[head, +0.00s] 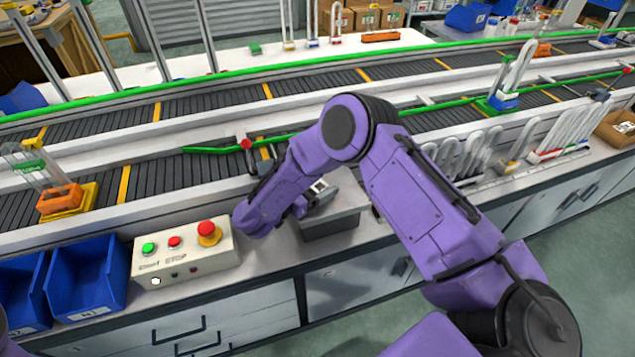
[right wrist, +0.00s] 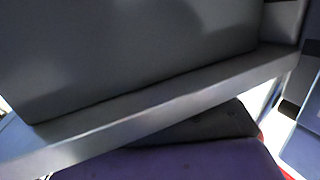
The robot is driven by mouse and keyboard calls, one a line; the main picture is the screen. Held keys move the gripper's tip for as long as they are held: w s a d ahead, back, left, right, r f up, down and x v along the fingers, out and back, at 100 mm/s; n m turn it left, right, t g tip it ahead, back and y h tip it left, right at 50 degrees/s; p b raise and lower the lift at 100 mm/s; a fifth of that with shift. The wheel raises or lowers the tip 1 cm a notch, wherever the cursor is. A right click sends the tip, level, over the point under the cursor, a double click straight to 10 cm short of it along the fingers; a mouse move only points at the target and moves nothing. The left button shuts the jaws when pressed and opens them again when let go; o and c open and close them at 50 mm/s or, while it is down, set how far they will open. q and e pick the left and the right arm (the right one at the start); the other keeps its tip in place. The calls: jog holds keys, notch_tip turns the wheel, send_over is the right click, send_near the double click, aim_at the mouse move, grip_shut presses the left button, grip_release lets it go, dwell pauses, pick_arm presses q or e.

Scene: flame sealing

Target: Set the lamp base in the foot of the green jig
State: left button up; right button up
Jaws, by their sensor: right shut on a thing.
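A green jig (head: 488,107) stands on the near conveyor at the right, with a clear U-shaped tube and a blue part above its green base. My right gripper (head: 320,191) is beside and over a grey box on the bench, partly hidden by my own folded purple arm. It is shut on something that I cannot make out. The right wrist view shows mostly a grey surface with a pale edge, very close, and no clear lamp base. My left gripper is out of view.
The grey box (head: 335,222) stands right of a control box (head: 186,257) with green and red buttons. Blue bins (head: 84,285) are at the left. Several U-shaped tubes (head: 545,135) stand in a row at the right. An orange-and-yellow fixture (head: 62,203) is on the left conveyor.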

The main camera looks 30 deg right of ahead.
jog(key=shift+s, duration=0.15)
jog(key=o, duration=1.1)
jog(key=shift+f, duration=0.1)
